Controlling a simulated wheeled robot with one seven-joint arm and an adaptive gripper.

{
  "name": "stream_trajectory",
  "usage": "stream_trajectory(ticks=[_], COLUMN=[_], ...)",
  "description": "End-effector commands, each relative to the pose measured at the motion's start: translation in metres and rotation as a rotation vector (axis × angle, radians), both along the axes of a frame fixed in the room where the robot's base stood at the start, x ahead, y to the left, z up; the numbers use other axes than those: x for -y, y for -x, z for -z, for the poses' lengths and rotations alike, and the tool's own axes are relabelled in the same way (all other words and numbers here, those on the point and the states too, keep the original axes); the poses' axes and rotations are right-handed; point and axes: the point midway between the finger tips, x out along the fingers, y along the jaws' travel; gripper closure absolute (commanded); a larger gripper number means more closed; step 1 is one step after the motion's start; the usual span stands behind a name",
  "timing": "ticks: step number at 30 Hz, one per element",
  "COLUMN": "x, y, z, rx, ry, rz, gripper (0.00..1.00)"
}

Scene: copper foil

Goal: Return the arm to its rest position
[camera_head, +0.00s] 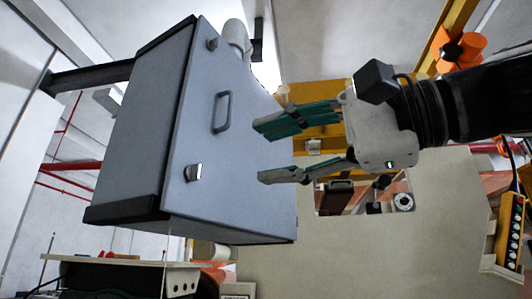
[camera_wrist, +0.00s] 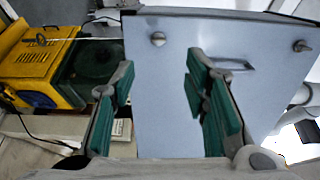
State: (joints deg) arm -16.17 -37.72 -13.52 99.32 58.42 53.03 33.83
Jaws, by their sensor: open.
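My gripper (camera_head: 268,152) comes in from the right in the head view, its two green-padded fingers apart and pointing left. In the wrist view the gripper (camera_wrist: 160,95) is also open, with nothing between the fingers. A grey metal cabinet (camera_head: 150,120) with dark edges stands left of the fingers in the head view. Its front panel (camera_wrist: 165,75) faces my fingers in the wrist view. The panel carries a handle (camera_head: 221,112) and two latches, one upper (camera_head: 212,44) and one lower (camera_head: 193,172). In the wrist view the right finger overlaps the handle (camera_wrist: 232,66); contact cannot be told.
A yellow machine (camera_wrist: 35,65) stands at the left in the wrist view. In the head view, a yellow button box (camera_head: 509,232) hangs at the lower right, and an orange knob (camera_head: 458,48) is at the upper right. A small table (camera_head: 120,264) stands at the lower left.

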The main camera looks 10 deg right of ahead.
Motion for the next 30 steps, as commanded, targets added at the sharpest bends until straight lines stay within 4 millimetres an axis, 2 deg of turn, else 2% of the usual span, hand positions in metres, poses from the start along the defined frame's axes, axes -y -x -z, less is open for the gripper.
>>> stream_trajectory(ticks=[15, 17, 19, 20, 23, 26, 27, 29, 30], x=[0.000, -0.001, -0.003, -0.004, -0.008, -0.007, -0.006, -0.001, 0.003], y=[0.000, -0.001, -0.003, -0.004, -0.007, -0.005, -0.002, 0.005, 0.010], z=[0.001, 0.006, 0.021, 0.032, 0.084, 0.153, 0.181, 0.222, 0.249], rx=[-0.001, -0.004, -0.015, -0.022, -0.057, -0.108, -0.131, -0.166, -0.190], ry=[0.002, 0.015, 0.058, 0.089, 0.236, 0.431, 0.511, 0.630, 0.708], rz=[0.000, 0.001, 0.003, 0.005, 0.002, -0.017, -0.031, -0.055, -0.076], gripper=[0.58, 0.58, 0.58, 0.58, 0.58, 0.58, 0.58, 0.58, 0.58])
